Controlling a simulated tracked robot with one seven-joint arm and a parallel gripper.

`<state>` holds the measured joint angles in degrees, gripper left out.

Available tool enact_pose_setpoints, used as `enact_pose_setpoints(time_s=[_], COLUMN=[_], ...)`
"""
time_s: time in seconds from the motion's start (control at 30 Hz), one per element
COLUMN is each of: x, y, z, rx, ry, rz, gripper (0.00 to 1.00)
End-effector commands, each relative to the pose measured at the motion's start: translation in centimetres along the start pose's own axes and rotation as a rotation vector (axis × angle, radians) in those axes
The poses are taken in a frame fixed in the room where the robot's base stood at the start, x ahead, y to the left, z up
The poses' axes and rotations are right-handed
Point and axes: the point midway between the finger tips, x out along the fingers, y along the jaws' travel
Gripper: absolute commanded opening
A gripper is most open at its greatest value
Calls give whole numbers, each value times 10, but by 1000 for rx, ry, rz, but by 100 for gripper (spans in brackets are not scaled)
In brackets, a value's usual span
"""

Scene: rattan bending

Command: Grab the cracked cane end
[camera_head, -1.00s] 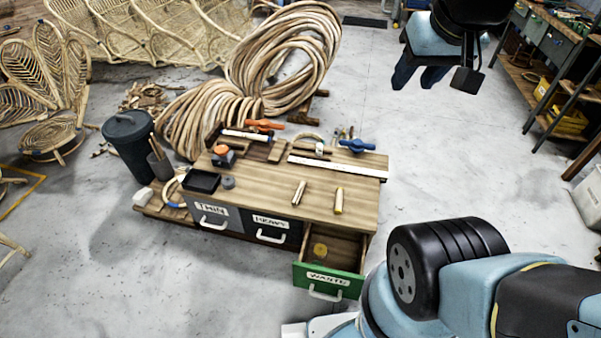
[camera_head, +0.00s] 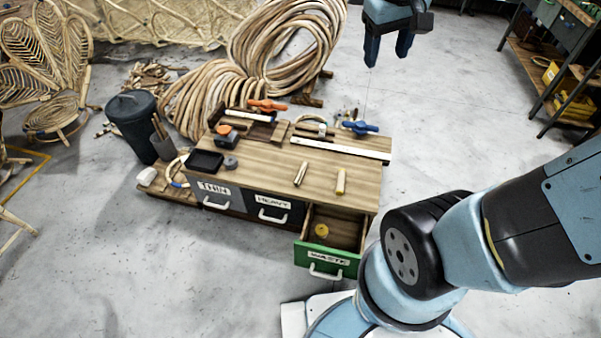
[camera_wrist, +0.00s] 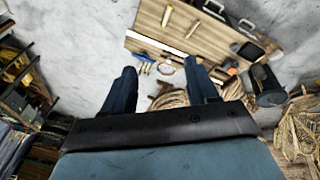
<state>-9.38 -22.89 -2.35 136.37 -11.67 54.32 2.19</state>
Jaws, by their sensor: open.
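Two short cane ends lie apart on the wooden bench top (camera_head: 265,160): a tan one (camera_head: 301,173) and a yellower one (camera_head: 340,181) to its right. Both also show small near the top of the wrist view, the tan one (camera_wrist: 193,29) and the yellower one (camera_wrist: 167,16). Cracks are too small to make out, so I cannot tell which is cracked. My gripper (camera_head: 388,50) is open and empty, high up beyond the bench's far right side, well apart from both pieces. Its two spread fingers (camera_wrist: 158,72) fill the middle of the wrist view.
The green WASTE drawer (camera_head: 328,260) stands open with a round yellowish piece (camera_head: 321,230) inside. THIN and HEAVY drawers are shut. An orange clamp (camera_head: 267,105), blue clamp (camera_head: 360,128) and white strip (camera_head: 340,148) line the far side. Cane coils (camera_head: 195,105) stand behind.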

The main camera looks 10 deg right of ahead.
Motion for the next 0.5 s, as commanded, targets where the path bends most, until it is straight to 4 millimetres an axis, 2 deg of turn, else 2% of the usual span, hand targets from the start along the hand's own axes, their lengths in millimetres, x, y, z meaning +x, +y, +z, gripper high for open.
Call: enact_pose_setpoints(time_s=[0.2,0.5], x=[37,94], y=[-9,-27], z=[-36,-80], rx=[-121,-290], ry=[-120,-264], rz=[62,169], gripper=[58,58])
